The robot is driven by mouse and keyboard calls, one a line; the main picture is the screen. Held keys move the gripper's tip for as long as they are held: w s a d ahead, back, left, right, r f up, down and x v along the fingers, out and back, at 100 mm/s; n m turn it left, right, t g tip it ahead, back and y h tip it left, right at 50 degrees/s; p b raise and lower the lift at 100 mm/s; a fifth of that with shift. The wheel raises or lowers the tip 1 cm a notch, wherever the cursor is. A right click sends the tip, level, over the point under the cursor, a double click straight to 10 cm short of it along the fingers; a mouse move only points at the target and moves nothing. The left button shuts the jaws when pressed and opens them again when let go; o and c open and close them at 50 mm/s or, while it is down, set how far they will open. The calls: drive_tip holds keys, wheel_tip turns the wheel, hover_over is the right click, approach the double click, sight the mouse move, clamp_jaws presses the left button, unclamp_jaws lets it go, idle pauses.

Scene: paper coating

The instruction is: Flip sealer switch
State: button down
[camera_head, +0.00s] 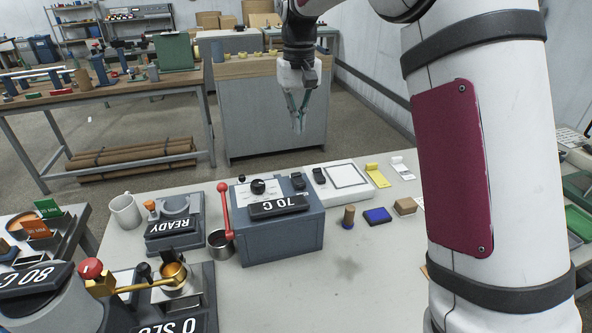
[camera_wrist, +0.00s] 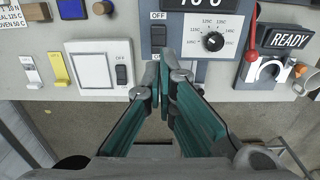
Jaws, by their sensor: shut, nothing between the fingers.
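A blue-grey box (camera_head: 283,235) with a temperature dial and a red lever stands on the white table; it appears to be the sealer. Its black rocker switch (camera_head: 298,181) sits on top near the far edge, and in the wrist view the switch (camera_wrist: 158,36) is beside the label OFF. My gripper (camera_head: 299,130) is shut and empty, pointing down above and beyond the table's far edge. In the wrist view the fingertips (camera_wrist: 163,58) overlap the box's edge just below the switch. In the head view they are clearly apart from it.
A flat white unit (camera_head: 345,181) with its own switch (camera_wrist: 121,75) marked OFF stands beside the box. The red lever (camera_head: 224,205) rises at the box's other side, near a READY unit (camera_head: 173,238). A cabinet (camera_head: 270,115) stands behind the gripper.

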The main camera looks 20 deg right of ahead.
sight(298, 180)
drive_tip(key=shift+w+f, duration=0.15)
wheel_tip(298, 180, down, 14)
drive_tip(key=p, duration=0.3)
idle(0.5)
